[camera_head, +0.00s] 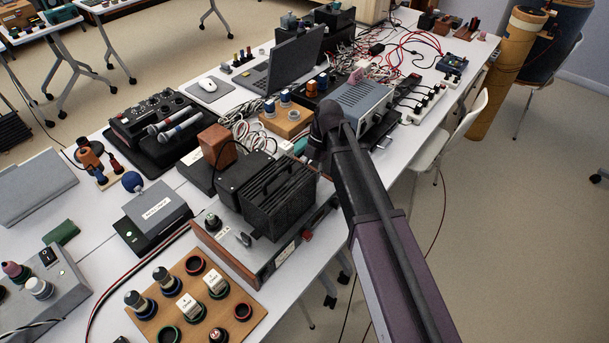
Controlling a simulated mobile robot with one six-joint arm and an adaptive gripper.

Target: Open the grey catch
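My arm reaches in from the lower right, over the table edge. My gripper (317,152) is a small dark shape at its far end, beside a grey metal box (362,102). Its fingers do not show clearly, and I cannot tell whether they touch anything. I cannot pick out the grey catch for certain. A small grey piece (244,239) shows on top of the wood-sided unit (262,262). A grey lidded box with a white label (157,212) stands farther left, and its lid looks shut.
The white table (312,262) is crowded. A black finned block (278,200) stands left of my arm. A wooden board with knobs and rings (235,318) lies in front. A laptop (290,62) and tangled cables stand behind. A white chair (440,150) is at the right.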

